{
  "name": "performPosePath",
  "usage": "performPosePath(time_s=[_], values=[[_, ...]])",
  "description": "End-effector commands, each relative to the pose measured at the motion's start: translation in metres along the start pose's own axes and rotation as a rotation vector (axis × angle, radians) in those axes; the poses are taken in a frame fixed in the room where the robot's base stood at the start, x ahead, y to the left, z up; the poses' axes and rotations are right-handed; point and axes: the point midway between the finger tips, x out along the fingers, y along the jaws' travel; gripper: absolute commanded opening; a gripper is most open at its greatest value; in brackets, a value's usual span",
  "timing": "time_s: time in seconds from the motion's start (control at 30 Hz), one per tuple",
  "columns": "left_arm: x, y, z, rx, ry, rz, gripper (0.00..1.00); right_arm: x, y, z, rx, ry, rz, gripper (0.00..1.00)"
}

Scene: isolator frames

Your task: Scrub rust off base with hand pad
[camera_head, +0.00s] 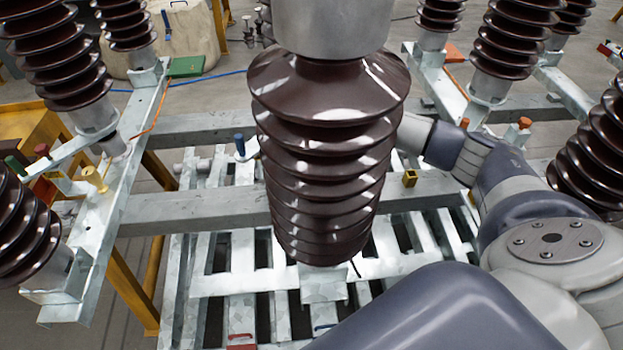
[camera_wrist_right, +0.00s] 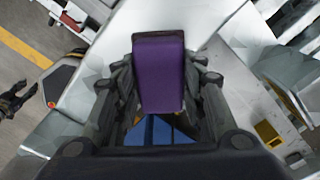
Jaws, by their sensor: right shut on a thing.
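A purple hand pad (camera_wrist_right: 159,72) stands between the fingers of my right gripper (camera_wrist_right: 158,88) in the right wrist view, and the gripper is shut on it. A blue part (camera_wrist_right: 150,131) shows below the pad, between the fingers. Pale grey metal of the frame (camera_wrist_right: 232,92) lies behind the gripper; I cannot tell whether the pad touches it. In the head view my right arm reaches in from the right and passes behind the large brown ribbed insulator (camera_head: 322,150), so that gripper and pad are hidden there. No rust is clearly visible.
Several more insulators stand on steel beams at left and right. A yellow block (camera_head: 410,178) sits on the cross beam. A blue-handled item (camera_head: 240,145) is left of the central insulator. A green box (camera_head: 186,66) is at the back left. A slatted metal frame (camera_head: 200,300) lies below.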

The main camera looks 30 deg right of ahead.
Motion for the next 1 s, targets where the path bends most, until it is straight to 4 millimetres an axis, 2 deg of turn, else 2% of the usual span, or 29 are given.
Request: performPosePath(time_s=[0.13, 0.37, 0.8, 1.0], values=[[0.0, 0.0, 0.0, 0.0, 0.0, 0.0, 0.4, 0.001, -0.007, -0.008, 0.002, 0.003, -0.001, 0.19], [0.002, 0.0, 0.0, 0.0, 0.0, 0.0, 0.4, 0.001, -0.007, -0.007, 0.001, 0.002, 0.0, 0.19], [0.007, 0.0, 0.0, 0.0, 0.0, 0.0, 0.4, 0.001, 0.018, 0.018, -0.001, 0.0, 0.002, 0.19], [0.008, 0.0, 0.0, 0.0, 0.0, 0.0, 0.4, 0.001, 0.022, 0.022, 0.0, 0.001, 0.001, 0.19]])
